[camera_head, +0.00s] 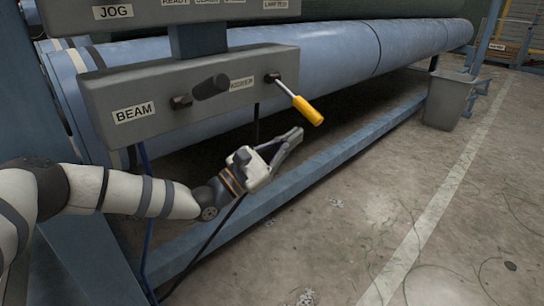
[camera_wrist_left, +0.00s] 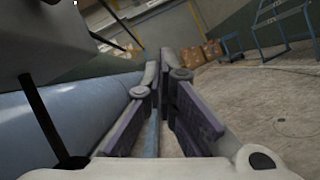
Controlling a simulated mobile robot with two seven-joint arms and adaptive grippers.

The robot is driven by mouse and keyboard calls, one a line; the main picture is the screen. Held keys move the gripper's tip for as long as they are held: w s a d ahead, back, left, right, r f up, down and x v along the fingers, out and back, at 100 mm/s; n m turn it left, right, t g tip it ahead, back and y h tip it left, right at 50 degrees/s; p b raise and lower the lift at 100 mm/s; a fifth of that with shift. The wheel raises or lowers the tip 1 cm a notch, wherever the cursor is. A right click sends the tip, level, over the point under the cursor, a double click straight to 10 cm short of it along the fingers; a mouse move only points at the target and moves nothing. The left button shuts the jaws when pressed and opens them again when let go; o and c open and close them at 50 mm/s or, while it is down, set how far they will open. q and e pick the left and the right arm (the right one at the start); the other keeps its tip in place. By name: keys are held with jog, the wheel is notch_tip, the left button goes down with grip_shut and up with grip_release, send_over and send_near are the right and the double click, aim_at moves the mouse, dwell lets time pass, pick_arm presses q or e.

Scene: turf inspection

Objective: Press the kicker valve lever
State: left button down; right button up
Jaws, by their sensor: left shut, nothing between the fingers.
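The kicker valve lever (camera_head: 298,101) has a metal rod and a yellow grip. It juts out and down to the right from its pivot on the grey valve box (camera_head: 150,90), beside the KICKER label (camera_head: 241,83). My left gripper (camera_head: 297,134) is shut and empty, just below the yellow grip in the head view, with a gap between them in the picture. The left wrist view shows its fingers (camera_wrist_left: 165,72) pointing ahead with nothing held. The yellow grip does not show in that view. My right gripper is not in view.
A second, dark lever (camera_head: 211,87) sits by the BEAM label (camera_head: 135,113). A large blue roller (camera_head: 330,50) runs behind the box, and a blue rail (camera_head: 330,168) runs below. A grey bin (camera_head: 447,100) stands right. The floor right of the rail is mostly clear.

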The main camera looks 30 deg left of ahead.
aim_at(297, 102)
pick_arm(q)
jog(key=shift+s+d+r+p, duration=0.15)
jog(key=shift+s+r, duration=0.1)
jog(key=shift+r, duration=0.3)
jog(key=shift+s+d+r+p, duration=0.1)
jog(key=shift+s+d+r, duration=0.15)
jog(key=shift+r, duration=0.35)
jog(key=shift+s+d+r+p, duration=0.1)
jog(key=shift+s+r, duration=0.15)
jog(key=shift+r, duration=0.3)
